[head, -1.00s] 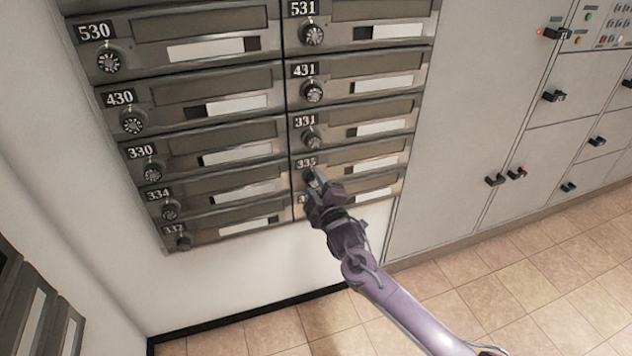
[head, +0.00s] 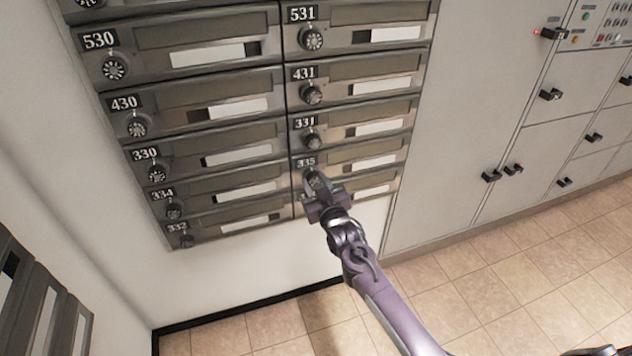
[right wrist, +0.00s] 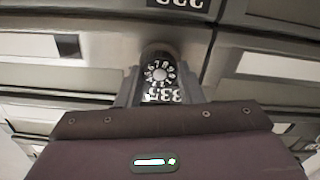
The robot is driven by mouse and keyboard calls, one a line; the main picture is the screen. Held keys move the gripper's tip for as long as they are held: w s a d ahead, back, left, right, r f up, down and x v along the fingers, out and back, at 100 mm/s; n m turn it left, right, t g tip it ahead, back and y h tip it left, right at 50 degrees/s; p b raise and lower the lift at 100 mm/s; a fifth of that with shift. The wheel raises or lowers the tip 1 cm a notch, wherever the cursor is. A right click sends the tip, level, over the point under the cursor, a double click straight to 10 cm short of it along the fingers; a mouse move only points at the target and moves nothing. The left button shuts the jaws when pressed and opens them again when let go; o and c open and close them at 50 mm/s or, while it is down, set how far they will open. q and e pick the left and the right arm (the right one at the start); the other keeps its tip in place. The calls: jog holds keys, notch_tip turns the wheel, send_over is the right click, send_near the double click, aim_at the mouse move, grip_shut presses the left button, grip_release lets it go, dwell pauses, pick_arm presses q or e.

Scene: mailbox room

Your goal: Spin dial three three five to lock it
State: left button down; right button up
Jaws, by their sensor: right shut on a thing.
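The dial of box 335 (head: 314,178) is a small round dark knob on a grey mailbox door, low in the right column. My right gripper (head: 316,187) is at this dial, with its arm coming up from the lower right. In the right wrist view the dial (right wrist: 160,73) shows its white digits between the two fingers, and the gripper is shut on it. The 335 label (head: 306,162) shows above the dial; in the right wrist view it appears upside down. The gripper partly hides the box below. My left gripper is not in view.
The 331 dial (head: 312,140) sticks out just above, and the 334 dial (head: 174,211) is in the left column. Grey cabinets with black handles (head: 491,175) stand to the right. The tiled floor (head: 480,290) below is clear.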

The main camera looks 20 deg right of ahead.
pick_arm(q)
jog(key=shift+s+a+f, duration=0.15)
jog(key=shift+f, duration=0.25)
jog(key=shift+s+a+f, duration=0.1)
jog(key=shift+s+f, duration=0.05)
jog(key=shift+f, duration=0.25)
pick_arm(e)
jog(key=shift+m, duration=1.1)
jog(key=o, duration=1)
jog(key=shift+s+p, duration=0.4)
jog(key=shift+s, duration=0.15)
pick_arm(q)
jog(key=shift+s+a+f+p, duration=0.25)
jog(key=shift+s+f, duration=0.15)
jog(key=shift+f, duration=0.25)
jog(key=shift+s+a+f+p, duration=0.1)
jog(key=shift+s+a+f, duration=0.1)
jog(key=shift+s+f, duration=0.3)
pick_arm(e)
jog(key=s, duration=0.6)
jog(key=shift+s+d, duration=0.15)
jog(key=shift+s, duration=0.2)
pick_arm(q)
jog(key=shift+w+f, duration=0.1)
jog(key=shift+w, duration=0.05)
